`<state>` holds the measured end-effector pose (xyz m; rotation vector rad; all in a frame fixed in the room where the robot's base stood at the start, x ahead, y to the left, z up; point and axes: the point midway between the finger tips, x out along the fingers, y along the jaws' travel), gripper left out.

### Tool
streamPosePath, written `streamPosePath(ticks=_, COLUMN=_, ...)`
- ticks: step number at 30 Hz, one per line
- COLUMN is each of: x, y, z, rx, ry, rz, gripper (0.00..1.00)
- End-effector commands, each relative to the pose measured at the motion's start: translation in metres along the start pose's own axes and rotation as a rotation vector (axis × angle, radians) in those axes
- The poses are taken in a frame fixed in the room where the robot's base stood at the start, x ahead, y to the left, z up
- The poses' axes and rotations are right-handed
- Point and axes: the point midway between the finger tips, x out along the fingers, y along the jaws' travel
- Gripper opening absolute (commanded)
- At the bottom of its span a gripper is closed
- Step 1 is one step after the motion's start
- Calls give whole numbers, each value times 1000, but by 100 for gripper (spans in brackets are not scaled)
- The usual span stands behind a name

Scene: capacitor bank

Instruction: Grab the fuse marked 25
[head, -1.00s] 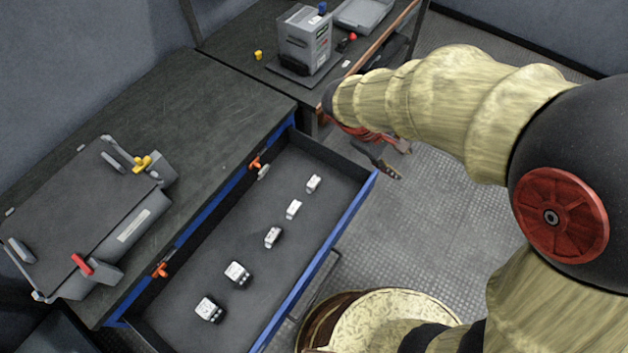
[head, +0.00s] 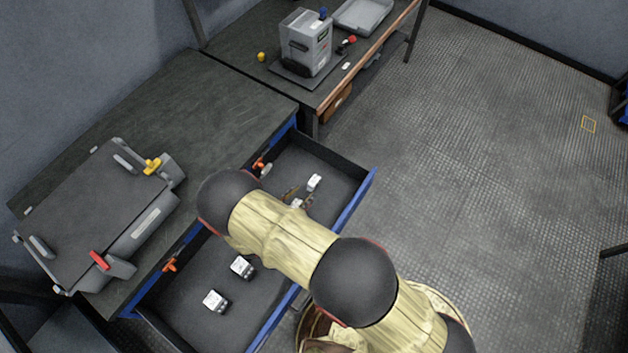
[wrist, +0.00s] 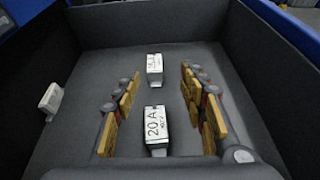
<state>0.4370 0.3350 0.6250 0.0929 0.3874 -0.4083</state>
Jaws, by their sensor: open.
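Several white fuses lie in a row in the open drawer (head: 262,318). Two are at the near end, a fuse (head: 242,267) and another (head: 215,301), their markings too small to read. My gripper (head: 299,196) is open and empty, low over the far part of the drawer. In the wrist view its yellow-padded fingers (wrist: 160,95) stand either side of a fuse marked 20 A (wrist: 156,126), apart from it. A farther fuse (wrist: 154,66) has a mark I cannot read clearly; it is also in the head view (head: 314,182). My arm hides the drawer's middle; no 25 is legible.
The drawer's blue front (head: 352,208) and dark side walls surround the fuses. A grey panel (head: 95,205) with red and yellow levers lies on the bench. A grey boxed unit (head: 306,42) stands on the far bench. Floor to the right is clear.

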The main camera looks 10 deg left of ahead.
Motion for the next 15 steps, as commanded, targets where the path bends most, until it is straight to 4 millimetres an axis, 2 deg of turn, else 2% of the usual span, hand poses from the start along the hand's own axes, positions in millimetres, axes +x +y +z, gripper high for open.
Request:
streamPosePath(ticks=4, x=6, y=1, z=-9, rx=-22, ry=-4, rz=18, gripper=42)
streamPosePath(ticks=15, x=40, y=6, z=-10, rx=-18, ry=-3, rz=16, gripper=42)
